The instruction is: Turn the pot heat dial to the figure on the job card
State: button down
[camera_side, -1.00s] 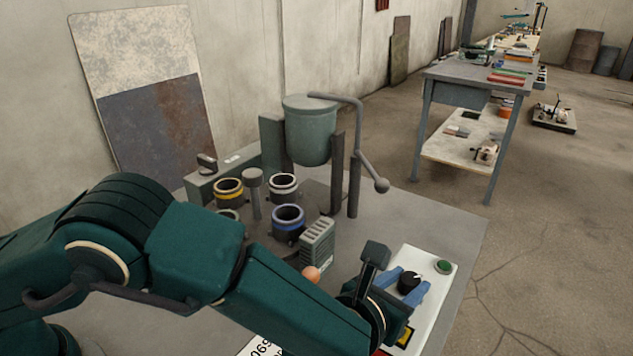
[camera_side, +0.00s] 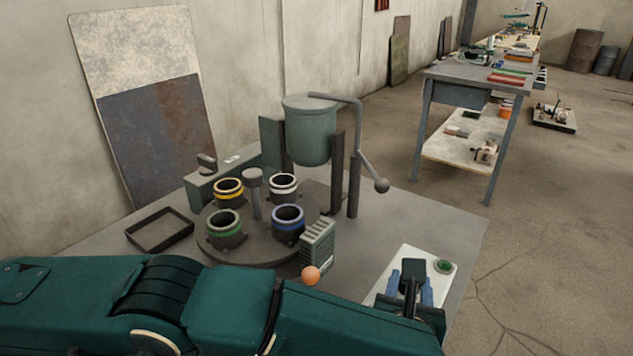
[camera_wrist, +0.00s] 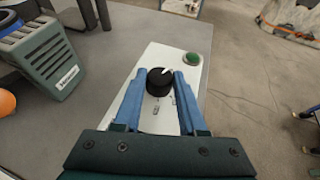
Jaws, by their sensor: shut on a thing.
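The black heat dial (camera_wrist: 160,81) with a white pointer mark sits on a white control panel (camera_wrist: 152,57). In the wrist view the pointer aims up and to the right. My gripper (camera_wrist: 160,84) has its two blue fingers on either side of the dial and is shut on it. In the side view my gripper (camera_side: 411,290) is over the panel (camera_side: 428,254) and the dial is hidden behind it. The grey-green pot (camera_side: 308,130) hangs at the back. The job card is not visible in the current views.
A green button (camera_side: 443,266) is on the panel beyond the dial. A turntable (camera_side: 258,250) with several colour-ringed cups, a louvred grey box (camera_side: 318,243) and an orange ball (camera_side: 310,275) stand left of it. An empty black tray (camera_side: 160,230) lies at the left.

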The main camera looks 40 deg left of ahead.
jog(key=shift+r, duration=0.15)
jog(key=shift+c, duration=2.4)
grip_release()
jog(key=shift+s+d, duration=0.1)
jog(key=shift+s, duration=0.2)
jog(key=v, duration=0.2)
jog(key=shift+s+d+r, duration=0.1)
jog(key=shift+s+r, duration=0.1)
jog(key=shift+s, duration=0.05)
notch_tip(320, 180, up, 7)
jog(key=shift+w+f, duration=0.1)
